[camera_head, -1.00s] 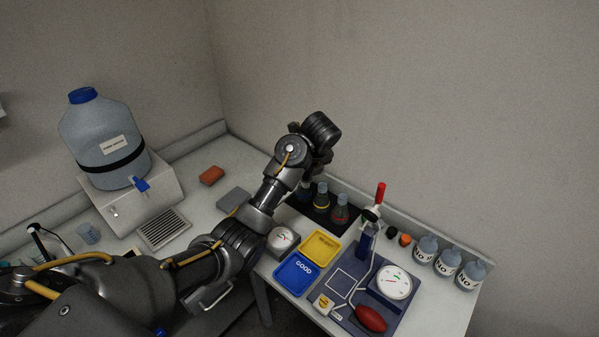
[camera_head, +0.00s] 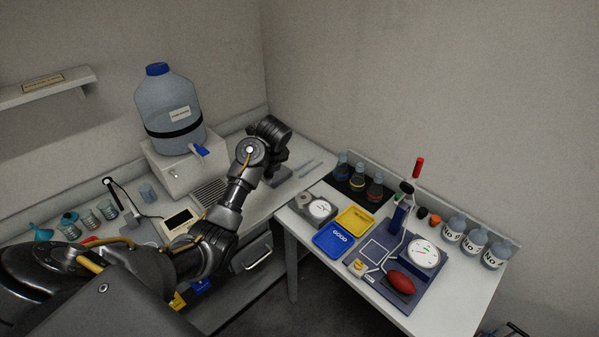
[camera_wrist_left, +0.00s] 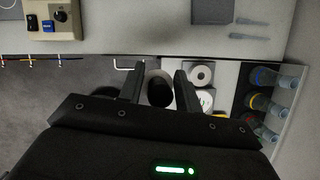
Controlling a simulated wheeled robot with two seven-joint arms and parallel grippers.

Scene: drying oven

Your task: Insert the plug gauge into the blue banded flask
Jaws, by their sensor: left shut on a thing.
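My left gripper (camera_head: 277,176) is above the bench corner, left of the flasks. In the left wrist view its fingers (camera_wrist_left: 157,88) are closed around a dark cylindrical thing with a pale rim (camera_wrist_left: 160,92), seen end-on. It may be the plug gauge, but its full shape is hidden. The blue banded flask (camera_head: 342,168) is the farthest of a row on a black mat (camera_head: 345,186). It also shows at the right of the left wrist view (camera_wrist_left: 264,76). The gripper is apart from it. My right gripper is not in view.
Flasks with yellow (camera_head: 358,178) and red (camera_head: 375,188) bands stand beside the blue one. A dial (camera_head: 320,208), yellow tray (camera_head: 355,218) and blue tray (camera_head: 334,239) lie in front. A gauge board (camera_head: 398,275) and white-labelled bottles (camera_head: 473,243) are to the right.

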